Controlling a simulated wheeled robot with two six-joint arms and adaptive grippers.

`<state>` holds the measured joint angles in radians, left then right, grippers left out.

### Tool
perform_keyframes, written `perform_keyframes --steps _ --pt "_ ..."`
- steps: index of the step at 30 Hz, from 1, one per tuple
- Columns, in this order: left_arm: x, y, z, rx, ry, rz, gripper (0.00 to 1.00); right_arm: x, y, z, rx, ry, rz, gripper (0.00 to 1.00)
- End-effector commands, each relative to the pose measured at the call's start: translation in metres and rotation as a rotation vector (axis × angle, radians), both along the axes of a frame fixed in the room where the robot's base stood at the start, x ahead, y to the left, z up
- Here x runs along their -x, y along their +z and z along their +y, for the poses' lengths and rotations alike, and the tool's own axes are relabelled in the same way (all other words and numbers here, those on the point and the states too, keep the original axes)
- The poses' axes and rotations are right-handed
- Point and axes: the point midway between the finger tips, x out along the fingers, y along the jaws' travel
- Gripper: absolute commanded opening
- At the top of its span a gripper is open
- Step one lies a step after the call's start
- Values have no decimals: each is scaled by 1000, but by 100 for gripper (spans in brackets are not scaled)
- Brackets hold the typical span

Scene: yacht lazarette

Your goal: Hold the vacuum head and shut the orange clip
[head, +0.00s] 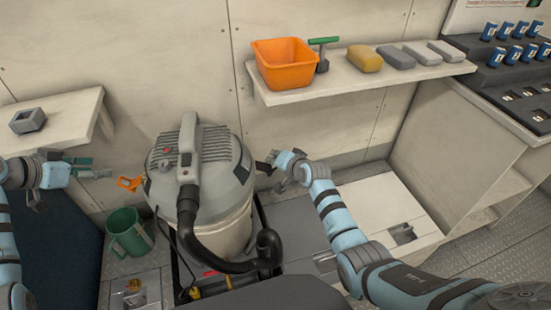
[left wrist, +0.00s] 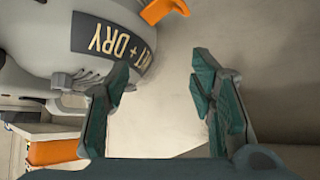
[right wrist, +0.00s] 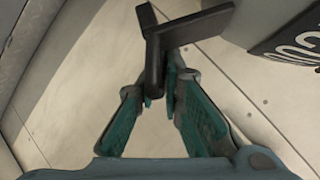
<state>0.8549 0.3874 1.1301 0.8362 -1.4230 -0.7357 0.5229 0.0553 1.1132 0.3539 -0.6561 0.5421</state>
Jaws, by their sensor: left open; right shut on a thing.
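The grey vacuum head (head: 222,160) sits on the pale vacuum drum (head: 225,230) in the middle of the head view. The orange clip (head: 130,183) sticks out from its left side, swung away from the body; part of it shows at the top of the left wrist view (left wrist: 165,10). My left gripper (head: 92,170) is open and empty, just left of the clip and apart from it. My right gripper (head: 274,164) is shut on a black handle (right wrist: 156,60) at the vacuum head's right side. The clip's seat is hard to make out.
A green jug (head: 127,236) stands below my left gripper. A black hose (head: 215,258) curls in front of the drum. A shelf (head: 300,95) behind holds an orange tub (head: 284,65), a green-handled tool and several blocks.

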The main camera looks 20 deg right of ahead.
Motion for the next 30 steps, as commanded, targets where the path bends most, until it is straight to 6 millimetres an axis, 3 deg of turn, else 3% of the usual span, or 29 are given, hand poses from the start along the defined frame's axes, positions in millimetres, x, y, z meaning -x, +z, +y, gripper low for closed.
perform_keyframes --steps 6,15,17,20,24,27,29,30 --pt "0 0 0 0 0 0 50 1 -2 0 1 0 4 0" --pt "0 -1 -1 0 -1 1 2 1 -2 0 1 0 3 0" --pt "2 -6 -1 0 -1 11 0 1 -2 0 1 0 3 0" --pt "15 -35 -3 3 -4 61 0 1 -2 0 1 0 3 0" --pt "58 -110 -13 -28 -18 154 0 1 -2 -1 1 0 3 0" --pt "84 -155 -16 -92 90 70 0 1 -2 -1 1 0 3 0" --pt "85 -147 -15 -98 204 -76 0 1 -2 0 1 0 3 0" --pt "79 -125 -15 -80 275 -199 0 1 -2 0 1 0 3 0"
